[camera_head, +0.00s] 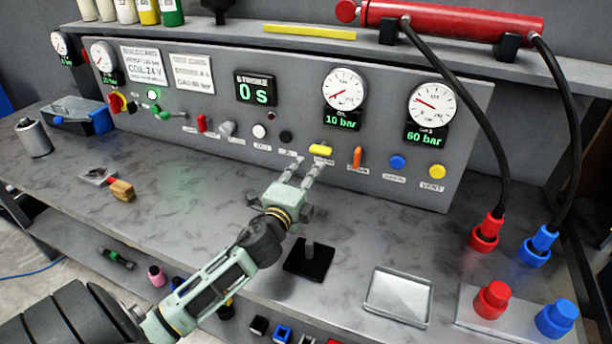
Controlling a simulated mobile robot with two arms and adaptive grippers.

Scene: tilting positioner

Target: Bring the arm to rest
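My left arm comes in from the bottom left and reaches over the grey bench (225,205). My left gripper (306,166) points at the control panel (215,85), just in front of and below the yellow switch (320,150). Its two fingers are apart with nothing visible between them. I cannot tell whether a fingertip touches the panel. My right gripper is not in view.
The panel carries gauges, coloured knobs and a display (258,91) reading 0 s. A black stand with a short post (308,262) is near the gripper. An empty metal tray (398,297) is right of it. Hoses end in red (485,233) and blue (537,246) couplings.

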